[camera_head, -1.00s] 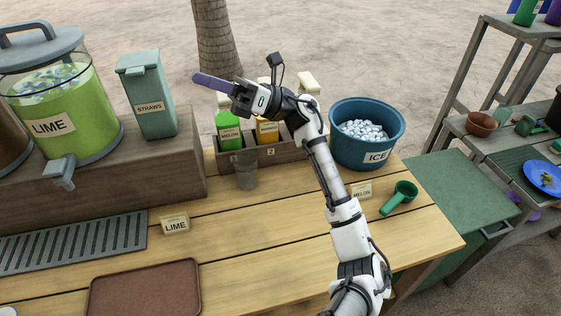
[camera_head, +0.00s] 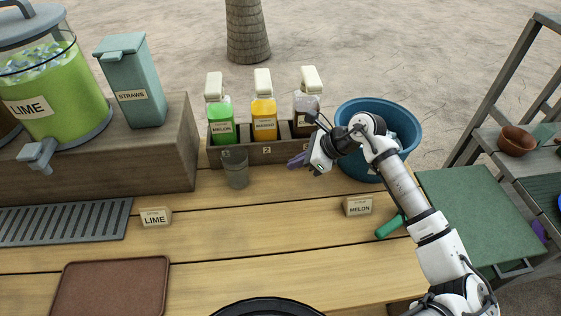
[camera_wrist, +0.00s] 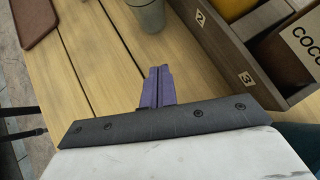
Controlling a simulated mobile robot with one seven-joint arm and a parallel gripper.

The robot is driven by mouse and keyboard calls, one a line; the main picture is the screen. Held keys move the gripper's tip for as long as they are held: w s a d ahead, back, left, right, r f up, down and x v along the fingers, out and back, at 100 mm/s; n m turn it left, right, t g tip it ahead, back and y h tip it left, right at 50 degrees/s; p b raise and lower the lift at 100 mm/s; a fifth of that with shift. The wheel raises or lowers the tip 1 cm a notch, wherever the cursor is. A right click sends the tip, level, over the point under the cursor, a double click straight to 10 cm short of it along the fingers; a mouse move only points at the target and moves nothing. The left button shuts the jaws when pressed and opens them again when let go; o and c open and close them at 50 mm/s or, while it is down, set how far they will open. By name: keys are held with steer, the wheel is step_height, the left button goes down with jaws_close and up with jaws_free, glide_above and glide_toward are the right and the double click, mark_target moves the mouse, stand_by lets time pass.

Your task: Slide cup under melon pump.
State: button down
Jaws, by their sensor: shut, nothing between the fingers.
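A clear grey cup (camera_head: 235,168) stands upright on the wooden table, in front of the bottle rack's left end; it also shows at the top of the wrist view (camera_wrist: 147,14). The melon pump bottle (camera_head: 221,112), green with a pale pump head, stands in the rack's left compartment, behind the cup. My gripper (camera_head: 297,161) is to the right of the cup, low in front of the rack's right end, apart from the cup. Its purple fingers (camera_wrist: 158,84) are shut and empty, pointing toward the cup's side of the table.
The rack (camera_head: 262,153) also holds an orange mango bottle (camera_head: 264,117) and a dark coco bottle (camera_head: 305,112). A blue ice bucket (camera_head: 350,125) stands behind my arm. Lime (camera_head: 155,217) and melon (camera_head: 357,206) signs and a brown tray (camera_head: 112,286) border clear tabletop.

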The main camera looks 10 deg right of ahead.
mark_target(248, 175)
steer(key=p+x, duration=0.1)
steer(key=x, duration=0.3)
steer(key=p+x, duration=0.2)
steer(key=x, duration=0.2)
steer(key=shift+a, duration=0.35)
steer(key=a+p, duration=0.1)
steer(key=w+a+p, duration=0.1)
steer(key=a, duration=0.1)
steer(key=shift+w+a+f, duration=0.1)
steer(key=shift+w+f, duration=0.1)
steer(key=shift+w+a+f+p, duration=0.2)
steer(key=shift+a+p, duration=0.15)
steer(key=shift+a, duration=0.05)
steer(key=shift+w+a+f+b, duration=0.1)
steer(key=shift+a+b, duration=0.25)
steer(key=a, duration=0.1)
steer(key=w+a+b, duration=0.1)
steer(key=shift+a, duration=0.3)
steer(key=shift+d+b, duration=0.1)
steer(key=shift+b, duration=0.25)
